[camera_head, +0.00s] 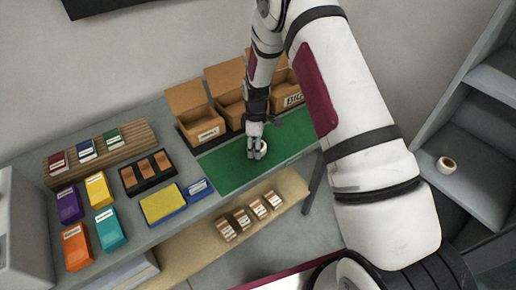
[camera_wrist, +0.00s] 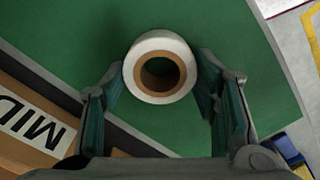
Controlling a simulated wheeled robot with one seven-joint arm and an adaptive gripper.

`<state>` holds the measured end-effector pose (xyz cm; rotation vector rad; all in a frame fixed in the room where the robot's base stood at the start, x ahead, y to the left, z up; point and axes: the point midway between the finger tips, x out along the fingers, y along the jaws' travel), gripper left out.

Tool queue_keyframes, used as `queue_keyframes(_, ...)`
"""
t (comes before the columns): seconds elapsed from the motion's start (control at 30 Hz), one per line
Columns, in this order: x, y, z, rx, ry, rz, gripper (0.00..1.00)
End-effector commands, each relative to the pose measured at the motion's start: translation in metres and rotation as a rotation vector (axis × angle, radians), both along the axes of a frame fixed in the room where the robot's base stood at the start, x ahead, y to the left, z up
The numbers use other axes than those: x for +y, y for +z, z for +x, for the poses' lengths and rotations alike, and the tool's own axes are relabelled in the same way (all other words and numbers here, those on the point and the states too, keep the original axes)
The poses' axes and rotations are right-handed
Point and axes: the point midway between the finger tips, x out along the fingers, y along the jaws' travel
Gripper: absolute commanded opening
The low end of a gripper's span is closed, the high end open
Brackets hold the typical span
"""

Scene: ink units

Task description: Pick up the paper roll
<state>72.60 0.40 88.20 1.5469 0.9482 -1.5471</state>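The paper roll is a white ring with a brown core. In the wrist view the paper roll (camera_wrist: 135,72) stands on end on a green mat (camera_wrist: 60,25), its open core facing the camera. My gripper (camera_wrist: 163,88) is open, with one finger on each side of the roll and visible gaps beside it. In the head view my gripper (camera_head: 256,153) is low over the green mat (camera_head: 225,170), and the roll (camera_head: 263,147) shows partly behind its fingers.
Open cardboard boxes (camera_head: 205,131) stand behind the mat. A yellow sponge-like block (camera_head: 160,203), a dark tray (camera_head: 148,172) and coloured packs (camera_head: 100,190) lie to the left. Another small roll (camera_head: 446,164) sits on a grey shelf at the right. Several labelled items (camera_head: 242,218) lie on a lower shelf.

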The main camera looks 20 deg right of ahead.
Motion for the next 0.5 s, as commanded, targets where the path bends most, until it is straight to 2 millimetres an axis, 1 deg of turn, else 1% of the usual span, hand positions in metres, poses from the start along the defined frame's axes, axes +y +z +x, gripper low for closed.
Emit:
queue_keyframes(0.03,0.0,0.0001,-0.0001,0.0,0.0,0.0,0.35)
queue_keyframes(0.1,0.0,0.0001,-0.0001,0.0,0.0,0.0,0.22)
queue_keyframes(0.5,0.0001,0.0029,0.0005,0.0,0.0,0.001,0.22)
